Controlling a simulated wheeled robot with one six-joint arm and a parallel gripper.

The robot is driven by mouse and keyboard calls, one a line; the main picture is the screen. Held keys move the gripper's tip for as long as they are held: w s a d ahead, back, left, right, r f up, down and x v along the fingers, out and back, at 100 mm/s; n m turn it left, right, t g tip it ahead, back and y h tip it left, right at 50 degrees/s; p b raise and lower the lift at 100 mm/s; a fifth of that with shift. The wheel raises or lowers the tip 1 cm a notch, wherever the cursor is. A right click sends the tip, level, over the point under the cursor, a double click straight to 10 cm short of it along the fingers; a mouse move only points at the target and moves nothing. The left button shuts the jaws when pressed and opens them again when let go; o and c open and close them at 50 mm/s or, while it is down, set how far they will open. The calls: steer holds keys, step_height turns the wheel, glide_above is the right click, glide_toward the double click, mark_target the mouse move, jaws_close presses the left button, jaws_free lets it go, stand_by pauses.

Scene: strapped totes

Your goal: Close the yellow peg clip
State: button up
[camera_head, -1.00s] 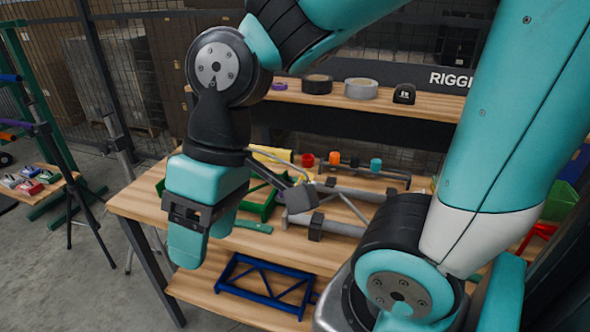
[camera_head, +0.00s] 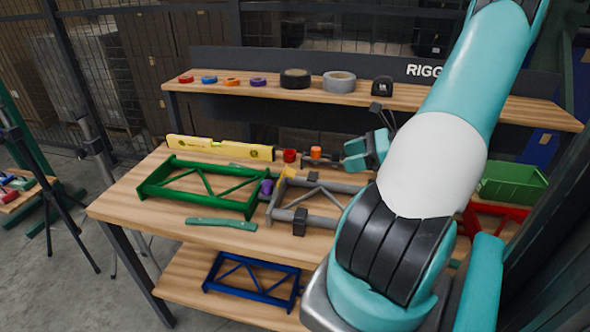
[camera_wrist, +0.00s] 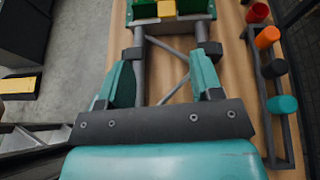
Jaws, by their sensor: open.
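The yellow peg clip (camera_head: 287,173) sits where the green truss frame (camera_head: 160,178) meets the grey truss frame (camera_head: 325,221) on the bench. It also shows at the top edge of the wrist view (camera_wrist: 166,8), on the joint between the frames. It is too small to tell whether it is open or closed. A purple clip (camera_head: 267,187) sits at the same seam. My gripper (camera_head: 366,152) is open and empty, to the right of the yellow clip, above the bench. In the wrist view its fingers (camera_wrist: 162,82) are spread above the grey frame, with the clip beyond them.
A rack with red (camera_head: 290,156), orange (camera_head: 316,152) and teal (camera_wrist: 282,104) caps stands beside the grey frame. A yellow level (camera_head: 220,148) lies behind the green frame. A green strip (camera_head: 221,224) lies in front. A green bin (camera_head: 512,184) is at right.

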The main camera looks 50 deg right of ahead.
steer(key=s+m, duration=0.1)
steer(key=p, duration=0.2)
glide_toward(289, 171)
steer(key=shift+t+h, duration=0.3)
steer(key=x, duration=0.8)
steer(key=shift+a+f, duration=0.25)
steer(key=shift+f, duration=0.05)
steer(key=c, duration=0.8)
steer(key=shift+r, duration=0.15)
